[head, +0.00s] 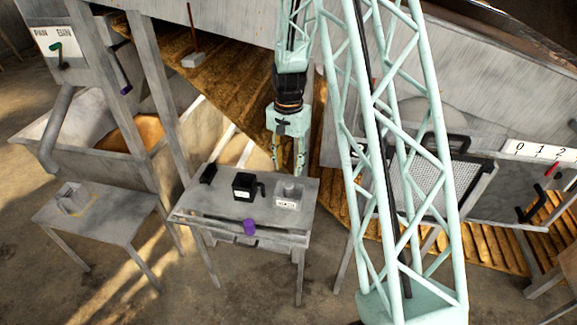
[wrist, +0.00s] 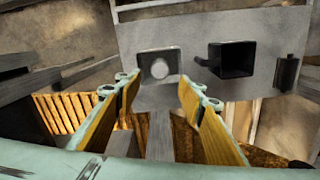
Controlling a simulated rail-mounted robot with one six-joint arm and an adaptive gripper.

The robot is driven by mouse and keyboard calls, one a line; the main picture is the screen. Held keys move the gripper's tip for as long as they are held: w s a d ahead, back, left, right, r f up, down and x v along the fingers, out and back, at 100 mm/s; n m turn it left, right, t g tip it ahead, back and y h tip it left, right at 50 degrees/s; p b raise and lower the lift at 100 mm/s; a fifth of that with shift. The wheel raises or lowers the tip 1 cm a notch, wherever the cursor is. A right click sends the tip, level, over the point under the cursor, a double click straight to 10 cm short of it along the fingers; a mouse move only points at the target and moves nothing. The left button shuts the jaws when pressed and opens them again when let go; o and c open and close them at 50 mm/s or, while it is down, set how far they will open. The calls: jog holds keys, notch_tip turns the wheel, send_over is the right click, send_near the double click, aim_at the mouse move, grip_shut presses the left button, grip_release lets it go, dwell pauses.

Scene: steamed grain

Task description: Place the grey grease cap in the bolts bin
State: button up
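My gripper (head: 287,168) hangs fingers down at the back edge of the middle table, beside and above a small grey bin (head: 289,203) with a white label too small to read. In the wrist view its two yellow-lined fingers (wrist: 158,92) are apart with nothing between them. The grey bin (wrist: 147,72) shows just beyond the fingertips. A round pale grey disc (wrist: 160,69) shows inside it; it may be the grease cap, but I cannot tell for sure. A black box with a handle and white label (head: 243,185) stands left of the bin.
The middle table (head: 215,200) also holds a dark upright piece (head: 208,174) at left and a purple-ended rod (head: 249,227) along its front edge. A side table (head: 115,215) with a grey block stands left. My green lattice column stands right of the middle table.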

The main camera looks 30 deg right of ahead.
dwell(0.4)
jog(key=s+a+r+n+t, duration=0.15)
jog(key=s+a+r, duration=0.25)
jog(key=r, duration=0.5)
jog(key=s+a+r+n, duration=0.2)
jog(key=s+a+r, duration=0.2)
jog(key=r, duration=0.5)
jog(key=s+a+r+n, duration=0.25)
jog(key=s+r, duration=0.25)
jog(key=r, duration=0.4)
jog(key=s+a+r+n, duration=0.1)
jog(key=s+a+r, duration=0.2)
jog(key=s, duration=0.6)
jog(key=s+a+r+n+t, duration=0.1)
jog(key=s+a+r+n, duration=0.1)
jog(key=s+r, duration=0.3)
jog(key=s+a+r+n+t, duration=0.1)
jog(key=s+a+r+n, duration=0.1)
jog(key=s, duration=1.2)
jog(key=shift+a+r, duration=0.9)
jog(key=shift+a, duration=0.45)
jog(key=shift+t, duration=0.25)
jog(key=shift+d, duration=0.15)
